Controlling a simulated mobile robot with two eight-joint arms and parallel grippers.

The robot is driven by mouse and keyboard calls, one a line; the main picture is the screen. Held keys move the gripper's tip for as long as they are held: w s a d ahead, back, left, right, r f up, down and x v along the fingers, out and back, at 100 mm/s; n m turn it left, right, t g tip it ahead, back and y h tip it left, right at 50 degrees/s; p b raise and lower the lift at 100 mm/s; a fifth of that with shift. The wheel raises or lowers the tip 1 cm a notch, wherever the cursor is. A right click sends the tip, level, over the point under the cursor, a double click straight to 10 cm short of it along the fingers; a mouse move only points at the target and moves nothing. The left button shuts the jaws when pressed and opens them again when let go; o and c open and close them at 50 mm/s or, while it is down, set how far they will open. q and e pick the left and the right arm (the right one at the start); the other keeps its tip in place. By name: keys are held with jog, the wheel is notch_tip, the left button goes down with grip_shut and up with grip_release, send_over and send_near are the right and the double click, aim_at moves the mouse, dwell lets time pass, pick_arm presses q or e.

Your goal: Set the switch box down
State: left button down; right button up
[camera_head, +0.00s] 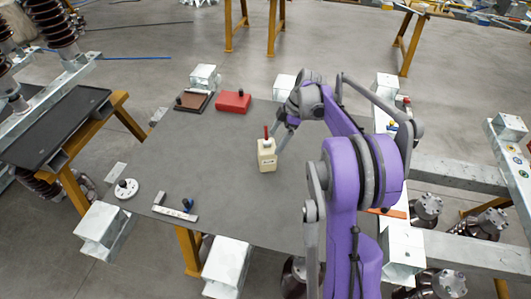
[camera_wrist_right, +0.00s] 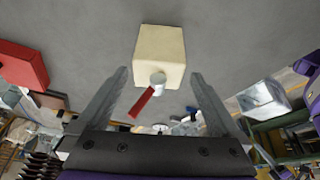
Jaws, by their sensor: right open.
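The switch box (camera_head: 267,160) is cream with a red lever on top. It stands upright on the grey table (camera_head: 200,150), near its middle. In the right wrist view the switch box (camera_wrist_right: 160,45) shows its pale grey knob and red lever towards me. My right gripper (camera_head: 281,135) is just right of the box's upper part. In the right wrist view the gripper (camera_wrist_right: 160,76) is open, one finger to each side of the box's near end, with gaps visible between fingers and box. My left gripper is not in view.
A red box (camera_head: 233,102) and a brown tray-like piece (camera_head: 194,101) lie at the back. A white disc (camera_head: 126,188) and a pale bracket (camera_head: 175,209) lie at the left front. Metal blocks stand around the table edge. The table's left middle is clear.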

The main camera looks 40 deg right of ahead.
aim_at(267, 150)
jog(key=shift+w+x, duration=0.2)
jog(key=shift+x, duration=0.8)
jog(key=x, duration=0.5)
jog(key=shift+w+a, duration=0.1)
jog(key=shift+a, duration=0.15)
jog(key=shift+r, duration=0.1)
grip_shut()
